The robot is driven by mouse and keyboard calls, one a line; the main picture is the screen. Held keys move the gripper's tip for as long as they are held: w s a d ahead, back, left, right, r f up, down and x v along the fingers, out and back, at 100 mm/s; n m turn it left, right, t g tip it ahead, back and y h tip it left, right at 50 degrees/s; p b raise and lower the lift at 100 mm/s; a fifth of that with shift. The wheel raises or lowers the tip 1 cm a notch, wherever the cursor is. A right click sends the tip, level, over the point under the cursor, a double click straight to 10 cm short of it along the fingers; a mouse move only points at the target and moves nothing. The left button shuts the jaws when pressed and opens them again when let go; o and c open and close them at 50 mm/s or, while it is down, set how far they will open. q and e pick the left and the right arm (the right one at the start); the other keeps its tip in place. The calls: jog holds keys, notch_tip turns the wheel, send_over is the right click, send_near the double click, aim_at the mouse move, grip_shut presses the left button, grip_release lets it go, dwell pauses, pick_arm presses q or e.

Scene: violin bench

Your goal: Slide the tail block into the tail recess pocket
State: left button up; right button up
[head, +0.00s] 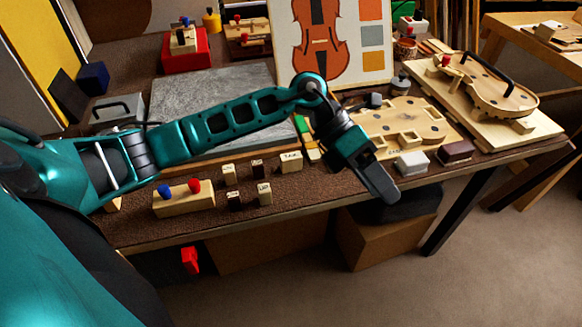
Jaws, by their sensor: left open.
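Several small pale and dark labelled blocks stand on the brown bench top. The widest pale one, whose small lettering seems to read TAIL, is the likely tail block (291,163). The flat wooden violin mould (387,140) with cut-out recesses lies to the right of the blocks. I cannot tell which recess is the tail pocket; part of the mould's left side is hidden by my left arm. My left gripper (384,188) is open and empty, pointing down and right over the bench's front edge, in front of the mould and apart from the blocks. My right gripper is not in view.
A wooden holder (184,199) with blue and red knobs is at front left. A grey slab (215,92) lies behind my arm. A white-topped block (411,163) and a dark brown block (455,152) stand before the mould. A violin body (490,95) on a board is right.

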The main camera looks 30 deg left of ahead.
pick_arm(q)
jog(key=w+a+m+y, duration=0.1)
jog(key=w+a+y, duration=0.15)
jog(key=a, duration=0.35)
jog(key=w+a+y, duration=0.1)
jog(key=a+y, duration=0.3)
jog(key=a, duration=0.1)
jog(key=t+y+b, duration=0.1)
jog(key=y+b, duration=0.1)
jog(key=y, duration=0.3)
send_over(291, 156)
jog(key=shift+h, duration=0.25)
notch_tip(291, 156, down, 4)
jog(key=shift+s+f, duration=0.1)
jog(key=shift+f, duration=0.15)
notch_tip(291, 156, down, 6)
jog(key=shift+b, duration=0.5)
jog(key=shift+f, duration=0.15)
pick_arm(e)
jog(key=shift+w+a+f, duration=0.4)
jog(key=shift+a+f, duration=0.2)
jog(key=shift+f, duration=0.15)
pick_arm(q)
jog(key=c, duration=0.8)
jog(key=shift+c, duration=1.1)
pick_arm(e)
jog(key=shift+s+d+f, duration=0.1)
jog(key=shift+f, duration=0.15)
